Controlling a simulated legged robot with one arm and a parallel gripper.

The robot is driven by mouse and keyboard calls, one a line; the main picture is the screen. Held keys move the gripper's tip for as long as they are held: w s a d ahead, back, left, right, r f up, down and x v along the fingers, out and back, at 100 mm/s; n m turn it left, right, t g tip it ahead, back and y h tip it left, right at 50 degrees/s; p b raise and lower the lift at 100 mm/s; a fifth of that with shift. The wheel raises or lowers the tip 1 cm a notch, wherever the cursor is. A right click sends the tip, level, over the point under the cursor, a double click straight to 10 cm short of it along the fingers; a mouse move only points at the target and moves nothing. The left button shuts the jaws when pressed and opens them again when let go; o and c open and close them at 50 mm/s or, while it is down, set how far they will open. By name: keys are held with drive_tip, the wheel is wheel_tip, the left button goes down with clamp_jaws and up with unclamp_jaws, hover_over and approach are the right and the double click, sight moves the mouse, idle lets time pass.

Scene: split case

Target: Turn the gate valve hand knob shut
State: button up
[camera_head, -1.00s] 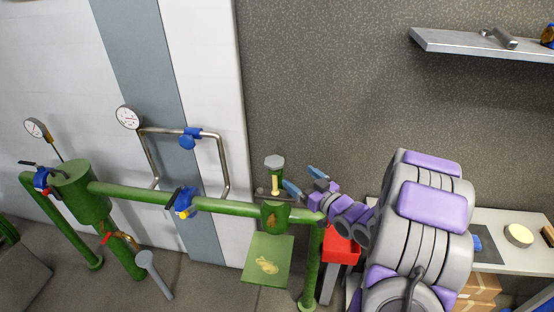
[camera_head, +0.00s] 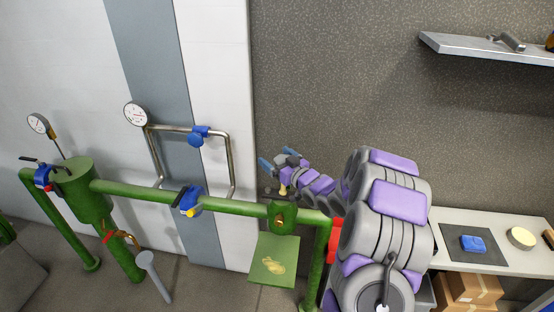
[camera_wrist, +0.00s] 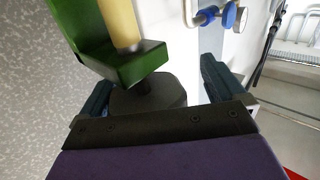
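The gate valve hand knob (camera_wrist: 148,98) is a dark grey, many-sided knob on a short stem. In the wrist view it sits beside the green valve yoke (camera_wrist: 130,65) with its yellow stem (camera_wrist: 119,24). My gripper (camera_wrist: 156,76) is open, with one finger on each side of the knob. The left finger is close to the knob, and a clear gap shows at the right finger. In the head view my gripper (camera_head: 278,160) is at the top of the valve and largely hides the knob. The green valve body (camera_head: 282,216) shows below it.
The green pipe (camera_head: 140,192) runs left from the valve, with a blue valve (camera_head: 188,203) on it. A bent metal pipe (camera_head: 232,168) stands by the wall. A red box (camera_head: 333,243) is partly behind my arm. A bench (camera_head: 480,225) and shelf (camera_head: 490,48) are at right.

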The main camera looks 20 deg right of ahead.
drive_tip(key=shift+d, duration=0.8)
drive_tip(key=shift+c, duration=0.2)
drive_tip(key=shift+d, duration=0.25)
drive_tip(key=shift+c, duration=1.5)
drive_tip(key=shift+a, duration=0.55)
drive_tip(key=c, duration=0.6)
drive_tip(key=shift+d+r, duration=0.1)
drive_tip(key=shift+d, duration=0.1)
drive_tip(key=shift+c, duration=0.3)
drive_tip(key=shift+a+r+m+h+b, duration=0.1)
drive_tip(key=shift+m+h+b, duration=0.2)
drive_tip(key=shift+h+b, duration=0.15)
